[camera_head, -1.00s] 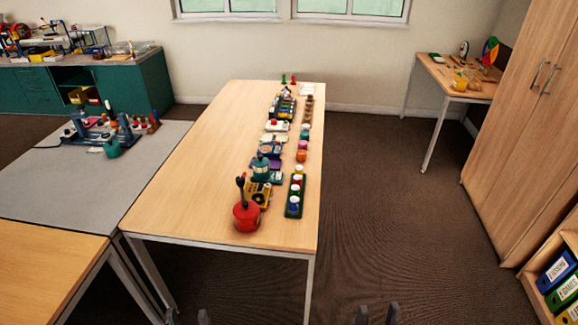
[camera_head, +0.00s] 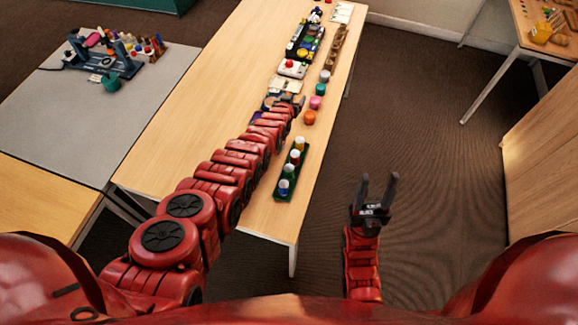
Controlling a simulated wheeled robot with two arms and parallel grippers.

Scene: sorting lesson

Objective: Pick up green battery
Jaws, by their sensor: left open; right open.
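I cannot pick out a green battery for certain; the items on the long wooden table (camera_head: 190,105) are small here. My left arm reaches over the table, and its gripper (camera_head: 285,102) is open among the row of items, near a white card (camera_head: 288,84). The arm hides the items beneath it. My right gripper (camera_head: 377,183) is open and empty, over the floor to the right of the table.
A green rack (camera_head: 281,190) with several coloured cylinders stands near the table's right edge. Orange (camera_head: 310,118) and pink (camera_head: 316,102) round pieces and a dark tray (camera_head: 305,43) lie farther back. The table's left half is clear.

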